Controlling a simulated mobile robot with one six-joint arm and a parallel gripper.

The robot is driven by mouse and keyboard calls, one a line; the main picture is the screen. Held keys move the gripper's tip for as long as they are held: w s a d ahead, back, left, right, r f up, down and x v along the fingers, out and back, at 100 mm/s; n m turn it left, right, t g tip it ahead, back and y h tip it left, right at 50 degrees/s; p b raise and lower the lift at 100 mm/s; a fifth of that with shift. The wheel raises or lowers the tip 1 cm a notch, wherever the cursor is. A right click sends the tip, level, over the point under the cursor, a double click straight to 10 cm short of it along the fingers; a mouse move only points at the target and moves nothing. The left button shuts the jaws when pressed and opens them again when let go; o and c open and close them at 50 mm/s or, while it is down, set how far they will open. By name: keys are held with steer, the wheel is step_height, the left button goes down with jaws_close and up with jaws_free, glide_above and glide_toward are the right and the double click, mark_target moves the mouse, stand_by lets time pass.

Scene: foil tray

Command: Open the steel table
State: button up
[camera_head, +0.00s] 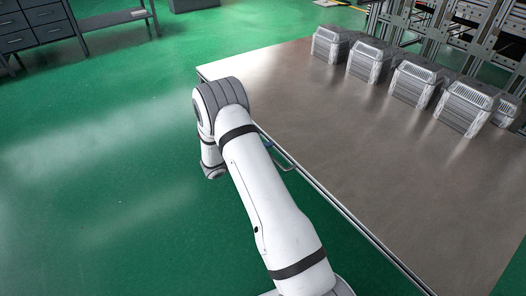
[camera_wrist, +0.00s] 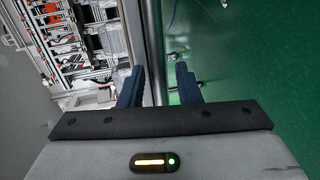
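The steel table (camera_head: 390,150) has a broad brushed-metal top and fills the right of the head view. A thin curved handle (camera_head: 286,164) stands out from its left front edge, partly hidden behind my arm. My gripper is mostly hidden by my arm in the head view; a bit of blue shows beside the handle. In the wrist view my gripper (camera_wrist: 160,78) has two dark blue fingers set apart. A grey metal bar (camera_wrist: 153,40) runs up between them, closer to the left finger. I cannot tell whether it is the handle or touches a finger.
Several grey ribbed metal housings (camera_head: 415,82) stand in a row along the table's back edge. Metal racking (camera_head: 470,35) rises behind them. A grey drawer cabinet (camera_head: 35,25) and a low bench (camera_head: 115,18) stand at top left. The green floor left of the table is clear.

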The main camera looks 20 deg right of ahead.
steer(key=p+v, duration=0.1)
steer(key=v, duration=0.6)
steer(key=shift+a, duration=0.35)
